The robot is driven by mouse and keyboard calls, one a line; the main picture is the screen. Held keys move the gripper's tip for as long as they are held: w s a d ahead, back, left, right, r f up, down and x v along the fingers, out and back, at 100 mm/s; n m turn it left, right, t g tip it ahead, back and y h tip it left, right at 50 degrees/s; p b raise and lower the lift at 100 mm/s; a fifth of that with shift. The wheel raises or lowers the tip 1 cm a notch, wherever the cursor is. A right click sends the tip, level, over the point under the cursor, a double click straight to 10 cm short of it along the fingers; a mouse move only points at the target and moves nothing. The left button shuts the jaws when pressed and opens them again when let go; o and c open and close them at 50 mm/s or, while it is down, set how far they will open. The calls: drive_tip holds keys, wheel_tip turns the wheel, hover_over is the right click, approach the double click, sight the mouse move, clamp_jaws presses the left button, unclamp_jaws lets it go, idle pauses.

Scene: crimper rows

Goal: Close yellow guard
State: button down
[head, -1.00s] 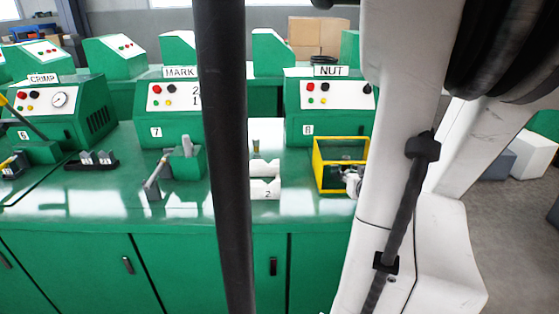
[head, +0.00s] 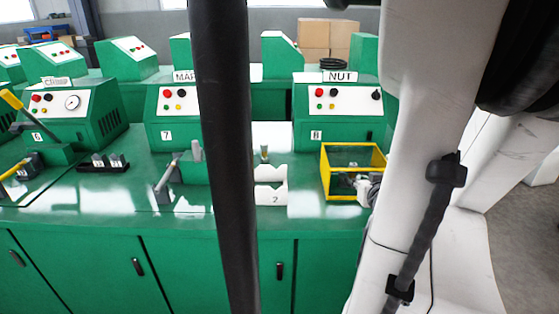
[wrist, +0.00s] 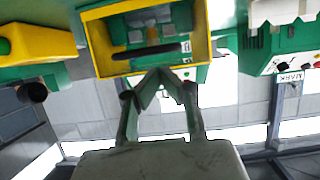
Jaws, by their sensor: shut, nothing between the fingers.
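The yellow guard is a box-like yellow frame (head: 325,173) with see-through sides, in front of the NUT machine (head: 345,101) at station 8. I cannot tell whether it is fully open or shut. In the wrist view its yellow frame (wrist: 97,47) fills the upper middle, with a dark bar (wrist: 150,51) seen through it. My gripper (wrist: 161,73) is shut and empty, its fingertips at the frame's lower edge in that view; I cannot tell whether they touch. In the head view, my gripper (head: 368,188) is by the guard's front right corner, partly hidden by my arm.
A white notched holder marked 2 (head: 270,188) stands left of the guard. Further left are a lever fixture (head: 170,178) at station 7 and a dark tray (head: 103,163). Green bench top (head: 130,205) is clear along the front. The MARK machine also shows in the wrist view (wrist: 290,62).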

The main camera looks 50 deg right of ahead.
drive_tip(key=s+a+f, duration=0.3)
drive_tip(key=s+a, duration=0.1)
drive_tip(key=a, duration=0.2)
drive_tip(key=shift+s+a, duration=0.15)
drive_tip(key=shift+s, duration=0.15)
